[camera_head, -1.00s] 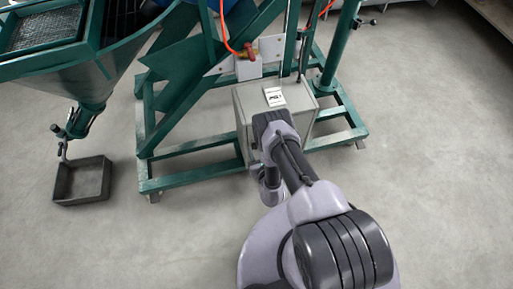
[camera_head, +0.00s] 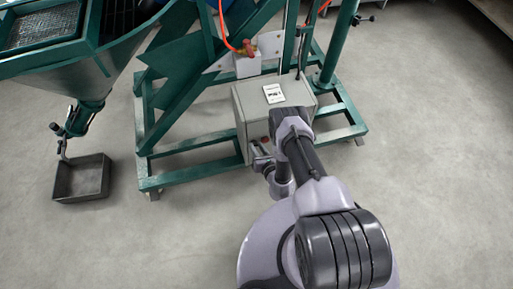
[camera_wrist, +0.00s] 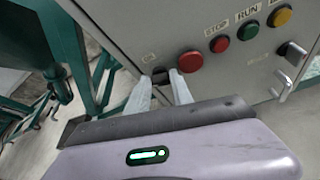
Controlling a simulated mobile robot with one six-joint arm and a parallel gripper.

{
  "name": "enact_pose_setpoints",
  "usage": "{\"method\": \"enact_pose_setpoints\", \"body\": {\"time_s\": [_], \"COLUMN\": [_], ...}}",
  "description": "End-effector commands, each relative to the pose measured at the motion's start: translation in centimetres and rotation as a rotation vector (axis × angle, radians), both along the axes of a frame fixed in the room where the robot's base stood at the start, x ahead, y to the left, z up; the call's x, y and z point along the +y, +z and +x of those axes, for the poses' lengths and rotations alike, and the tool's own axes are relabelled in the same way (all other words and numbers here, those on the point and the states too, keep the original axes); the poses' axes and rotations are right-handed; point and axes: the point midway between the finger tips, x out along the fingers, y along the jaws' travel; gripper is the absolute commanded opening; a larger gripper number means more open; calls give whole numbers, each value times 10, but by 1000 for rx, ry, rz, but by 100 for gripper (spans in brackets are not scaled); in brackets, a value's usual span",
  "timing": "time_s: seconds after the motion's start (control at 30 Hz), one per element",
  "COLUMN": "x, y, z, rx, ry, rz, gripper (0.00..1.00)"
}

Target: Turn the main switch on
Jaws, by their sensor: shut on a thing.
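The grey control box (camera_head: 240,122) stands inside the green frame in the head view, and its front panel (camera_wrist: 190,22) fills the top of the wrist view. A small dark knob (camera_wrist: 160,76), apparently the main switch, sits at the panel's lower left under a small faint label. My gripper (camera_wrist: 162,82) has one pale finger on each side of the knob and is shut on it. Much of the knob is hidden by the fingers. In the head view my gripper (camera_head: 260,152) is at the box's lower front, small and partly hidden.
Right of the knob are a red STOP button (camera_wrist: 190,61), a green RUN button (camera_wrist: 248,30) and a yellow button (camera_wrist: 280,16). A metal latch (camera_wrist: 284,84) sticks out farther right. A dark tray (camera_head: 62,181) lies on the floor at left. The floor at right is clear.

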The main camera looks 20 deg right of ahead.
Motion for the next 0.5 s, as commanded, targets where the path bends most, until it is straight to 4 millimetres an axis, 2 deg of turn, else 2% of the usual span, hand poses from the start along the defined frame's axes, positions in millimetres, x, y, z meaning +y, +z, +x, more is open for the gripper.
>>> {"method": "enact_pose_setpoints", "body": {"time_s": [0.5], "x": [-8], "y": [-3], "z": [2], "rx": [-5], "ry": [-1], "rz": [468], "gripper": [0]}}
